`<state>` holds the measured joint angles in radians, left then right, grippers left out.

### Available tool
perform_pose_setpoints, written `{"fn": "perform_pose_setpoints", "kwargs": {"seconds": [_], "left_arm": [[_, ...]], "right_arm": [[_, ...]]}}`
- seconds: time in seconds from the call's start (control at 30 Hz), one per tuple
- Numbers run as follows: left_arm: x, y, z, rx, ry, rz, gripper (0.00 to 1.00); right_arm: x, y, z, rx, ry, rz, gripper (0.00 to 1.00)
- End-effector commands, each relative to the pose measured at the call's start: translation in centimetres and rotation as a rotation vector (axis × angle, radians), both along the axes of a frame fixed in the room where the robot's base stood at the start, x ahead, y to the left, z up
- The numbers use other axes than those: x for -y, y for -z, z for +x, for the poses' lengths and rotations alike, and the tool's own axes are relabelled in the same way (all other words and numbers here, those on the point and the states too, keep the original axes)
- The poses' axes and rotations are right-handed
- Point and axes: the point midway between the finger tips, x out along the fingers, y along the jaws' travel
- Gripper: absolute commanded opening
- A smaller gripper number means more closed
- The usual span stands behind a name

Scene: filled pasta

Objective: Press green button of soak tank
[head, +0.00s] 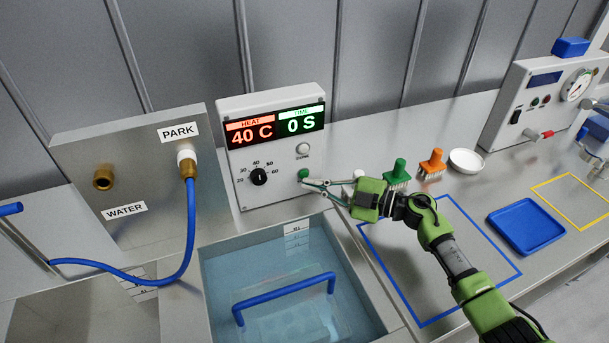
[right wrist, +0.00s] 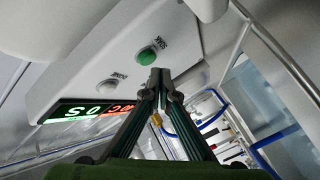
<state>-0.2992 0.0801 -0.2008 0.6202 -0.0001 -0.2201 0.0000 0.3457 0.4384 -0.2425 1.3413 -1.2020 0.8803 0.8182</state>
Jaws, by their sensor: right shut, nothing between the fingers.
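The soak tank's white control box (head: 285,105) stands behind a tank of water (head: 215,283). Its display reads 40 C under HEAT and 0 S under TIME. The green button (head: 303,174) is low on the right of the panel, and it also shows in the right wrist view (right wrist: 148,56). My left gripper is not in view.
A black dial (head: 258,177) and a white button (head: 303,149) are on the same panel. A basket with a blue handle (head: 285,296) sits in the water. A green brush (head: 397,172), an orange brush (head: 432,163) and a blue tray (head: 526,226) are to the right.

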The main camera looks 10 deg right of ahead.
Motion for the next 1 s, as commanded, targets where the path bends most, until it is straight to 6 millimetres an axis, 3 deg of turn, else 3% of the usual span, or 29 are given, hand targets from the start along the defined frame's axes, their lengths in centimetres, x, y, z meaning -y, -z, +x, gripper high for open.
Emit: {"fn": "perform_pose_setpoints", "kwargs": {"seconds": [1.0], "left_arm": [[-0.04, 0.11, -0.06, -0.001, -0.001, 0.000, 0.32]], "right_arm": [[-0.16, -0.02, 0.85, 0.000, 0.000, 0.000, 0.00]]}}
